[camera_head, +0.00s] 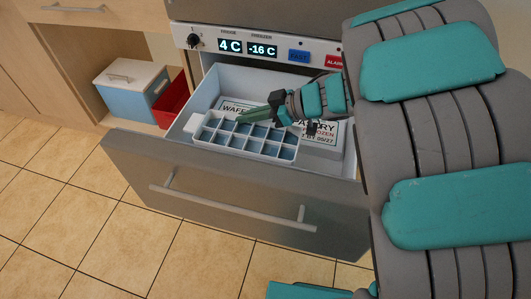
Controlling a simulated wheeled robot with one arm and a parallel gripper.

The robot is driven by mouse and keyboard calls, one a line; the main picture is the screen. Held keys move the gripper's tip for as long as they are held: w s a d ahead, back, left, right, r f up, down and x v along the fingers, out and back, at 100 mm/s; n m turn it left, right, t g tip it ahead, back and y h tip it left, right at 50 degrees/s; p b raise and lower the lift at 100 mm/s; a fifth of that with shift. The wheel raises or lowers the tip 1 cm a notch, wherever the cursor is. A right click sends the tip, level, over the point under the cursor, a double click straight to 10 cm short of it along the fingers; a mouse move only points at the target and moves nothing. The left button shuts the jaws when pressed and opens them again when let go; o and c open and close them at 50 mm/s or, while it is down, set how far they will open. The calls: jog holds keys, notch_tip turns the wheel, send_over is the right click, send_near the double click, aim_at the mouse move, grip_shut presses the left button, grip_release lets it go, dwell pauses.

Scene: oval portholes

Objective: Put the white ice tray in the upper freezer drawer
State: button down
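The white ice tray (245,136), with bluish cells, shows over the front part of the open freezer drawer (226,199), directly below the control panel. A tab at the tray's left end lies close to the drawer's left wall. I cannot tell whether the tray rests on something or hangs slightly above it. My gripper (242,118) reaches in from the right, its green fingers pointing left over the tray's back edge. The fingers overlap in this view, so their gap and any hold on the tray are unclear.
White boxes with printed labels, one (235,104) reading "WAFF", lie in the drawer behind the tray. The control panel (262,48) is above. A blue-and-white cooler (131,91) and a red bin (172,100) stand in a cabinet opening at left. The tiled floor in front is clear.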

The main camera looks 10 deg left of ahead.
notch_tip(320, 180, down, 12)
jog(key=shift+s+a+b, duration=0.1)
jog(key=shift+s+b, duration=0.05)
jog(key=shift+b, duration=0.6)
jog(key=shift+f, duration=0.25)
jog(key=shift+f, duration=0.35)
jog(key=c, duration=1.1)
grip_release()
jog(key=shift+o, duration=0.2)
jog(key=shift+r, duration=0.1)
